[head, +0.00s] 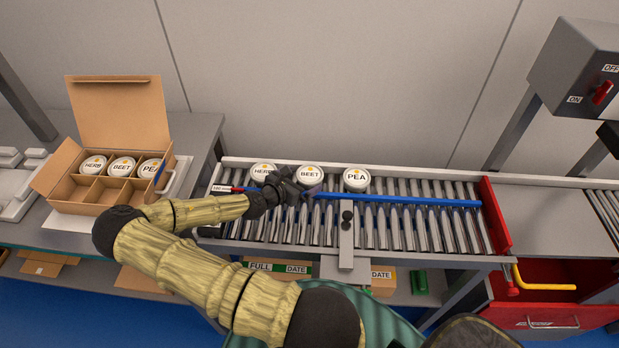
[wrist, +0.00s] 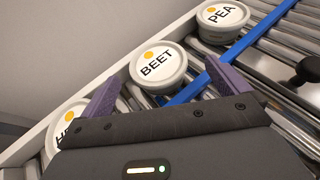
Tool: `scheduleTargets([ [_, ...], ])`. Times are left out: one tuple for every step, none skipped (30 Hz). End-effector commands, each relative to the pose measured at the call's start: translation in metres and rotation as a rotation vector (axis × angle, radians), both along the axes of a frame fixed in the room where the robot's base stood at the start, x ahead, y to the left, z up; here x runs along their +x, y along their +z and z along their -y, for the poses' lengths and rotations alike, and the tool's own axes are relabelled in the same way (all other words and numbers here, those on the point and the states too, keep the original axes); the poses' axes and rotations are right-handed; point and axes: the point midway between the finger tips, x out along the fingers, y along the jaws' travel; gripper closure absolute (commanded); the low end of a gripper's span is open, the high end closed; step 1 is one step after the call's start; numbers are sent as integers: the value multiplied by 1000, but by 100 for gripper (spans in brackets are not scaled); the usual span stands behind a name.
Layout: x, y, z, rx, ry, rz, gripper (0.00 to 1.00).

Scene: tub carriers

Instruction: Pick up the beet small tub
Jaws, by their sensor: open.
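The beet small tub (head: 310,177) is white with a lid marked BEET and a yellow dot. It stands upright on the roller conveyor against the back rail, between the herb tub (head: 263,173) and the pea tub (head: 356,180). In the wrist view the beet tub (wrist: 158,67) lies just beyond my fingertips. My gripper (head: 290,183) is open and empty, close in front of the beet tub on the herb side. In the wrist view my gripper (wrist: 162,80) has its two purple fingers spread, with the tub's lid roughly ahead of the gap. I see no contact.
A blue bar (head: 410,200) runs along the rollers in front of the tubs. A cardboard carrier (head: 95,195) at left holds herb, beet and pea tubs in its back row; its front compartments are empty. A red end plate (head: 494,215) closes the conveyor at right.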

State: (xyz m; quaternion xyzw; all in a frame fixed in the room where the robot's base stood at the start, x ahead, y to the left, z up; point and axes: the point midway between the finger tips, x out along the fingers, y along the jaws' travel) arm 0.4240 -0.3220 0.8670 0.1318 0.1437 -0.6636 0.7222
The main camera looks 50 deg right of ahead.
Motion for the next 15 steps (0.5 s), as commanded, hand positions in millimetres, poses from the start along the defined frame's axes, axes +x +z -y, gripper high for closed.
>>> scheduleTargets([
  [1, -1, 4, 1, -1, 0, 0],
  [1, -2, 7, 1, -2, 0, 0],
  [2, -4, 11, 0, -4, 1, 0],
  [3, -6, 15, 0, -3, 0, 0],
  [4, -8, 19, 0, -4, 0, 0],
  [6, -11, 24, 1, -3, 0, 0],
  [7, -13, 28, 1, -4, 1, 0],
  [7, -15, 31, 1, -4, 1, 0],
  [7, -16, 36, 0, -4, 1, 0],
  [7, -18, 39, 0, -4, 1, 0],
  [8, -19, 41, 0, -3, 0, 0],
  [7, -20, 43, 0, -4, -1, 0],
  [7, -21, 44, 0, -4, -1, 0],
  [7, -21, 45, 0, -4, -1, 0],
  [8, -22, 45, 0, -3, 0, 0],
])
